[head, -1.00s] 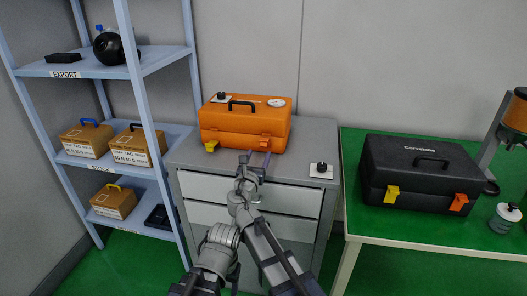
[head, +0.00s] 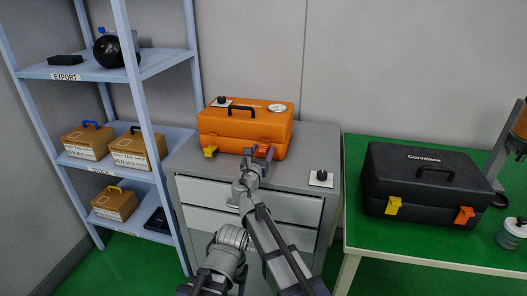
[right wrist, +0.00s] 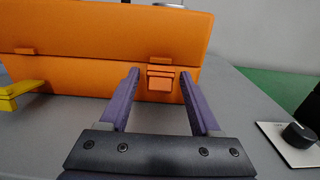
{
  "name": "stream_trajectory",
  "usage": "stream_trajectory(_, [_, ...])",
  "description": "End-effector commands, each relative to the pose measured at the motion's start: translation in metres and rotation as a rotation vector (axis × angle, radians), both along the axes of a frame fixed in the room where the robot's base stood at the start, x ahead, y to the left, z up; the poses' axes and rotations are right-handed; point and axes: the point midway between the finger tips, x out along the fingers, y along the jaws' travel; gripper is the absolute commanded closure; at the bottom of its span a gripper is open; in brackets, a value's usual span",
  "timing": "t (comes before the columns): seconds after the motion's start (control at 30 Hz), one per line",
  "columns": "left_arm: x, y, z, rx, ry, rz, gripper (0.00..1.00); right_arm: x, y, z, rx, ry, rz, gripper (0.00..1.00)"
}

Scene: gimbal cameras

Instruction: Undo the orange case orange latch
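The orange case (head: 240,131) stands closed on the grey cabinet. Its orange latch (right wrist: 160,78) lies flat against the front face, across the seam, in the right wrist view. Its yellow latch (head: 210,151) juts outward at the left front; it also shows in the right wrist view (right wrist: 18,92). My right gripper (head: 259,152) is open at the case front. In the right wrist view its two purple fingers (right wrist: 159,75) stand to the left and right of the orange latch, with visible gaps on both sides. My left gripper is out of view.
A black case (head: 420,180) with yellow and orange latches stands on the green table (head: 375,245) at right. A black knob on a white plate (head: 321,178) is at the cabinet's right front. Shelves (head: 150,62) with boxes stand at left.

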Motion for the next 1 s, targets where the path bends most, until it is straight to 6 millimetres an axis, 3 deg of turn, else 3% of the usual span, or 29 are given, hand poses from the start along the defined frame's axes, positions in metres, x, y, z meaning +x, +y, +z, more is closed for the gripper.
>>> stream_trajectory(0.07, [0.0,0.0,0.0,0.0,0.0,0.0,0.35,0.0,0.0,0.0,0.0,0.0,0.0,0.46])
stream_trajectory(0.53, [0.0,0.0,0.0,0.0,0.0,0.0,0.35,0.0,0.0,0.0,0.0,0.0,0.0,0.99])
stream_trajectory(0.73, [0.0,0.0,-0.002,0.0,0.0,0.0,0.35,0.0,0.0,-0.001,-0.001,-0.003,0.0,1.0])
stream_trajectory(1.0, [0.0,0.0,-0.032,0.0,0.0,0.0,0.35,-0.003,0.0,-0.01,-0.031,-0.091,-0.002,1.0])
